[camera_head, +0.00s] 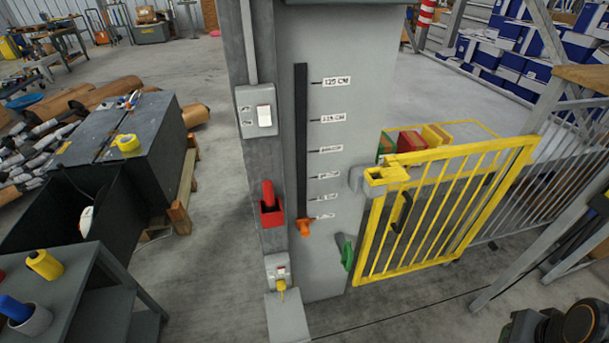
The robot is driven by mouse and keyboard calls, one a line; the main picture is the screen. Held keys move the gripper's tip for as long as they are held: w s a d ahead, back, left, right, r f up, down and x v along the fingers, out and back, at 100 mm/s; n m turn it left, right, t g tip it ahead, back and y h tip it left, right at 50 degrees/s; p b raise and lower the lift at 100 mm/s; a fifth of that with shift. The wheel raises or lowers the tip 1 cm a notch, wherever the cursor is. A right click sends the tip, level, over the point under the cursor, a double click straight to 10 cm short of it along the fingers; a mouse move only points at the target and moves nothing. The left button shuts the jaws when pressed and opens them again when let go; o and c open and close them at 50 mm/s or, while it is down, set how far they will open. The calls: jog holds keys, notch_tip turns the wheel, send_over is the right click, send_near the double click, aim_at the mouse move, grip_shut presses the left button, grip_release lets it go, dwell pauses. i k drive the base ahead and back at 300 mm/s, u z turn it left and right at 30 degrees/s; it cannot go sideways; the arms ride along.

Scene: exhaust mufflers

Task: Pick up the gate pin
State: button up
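I cannot tell for sure which thing is the gate pin. A red handle-like piece (268,194) stands upright in a red holder (271,216) on the grey pillar, left of the height scale. A yellow barred gate (440,215) stands right of the pillar, with a yellow latch block (386,175) at its upper left corner. A green piece (346,252) is low beside the gate's left edge. A blue-topped piece (15,308) stands in a light cup at the lower left. My gripper is not visible.
A grey table (70,305) at lower left holds a yellow item (45,265). A black bin (115,145) stands behind it. An orange slider (305,228) sits at the scale's bottom. A dark machine part shows at lower right.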

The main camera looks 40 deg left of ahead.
aim_at(269, 197)
jog(key=u, duration=2.05)
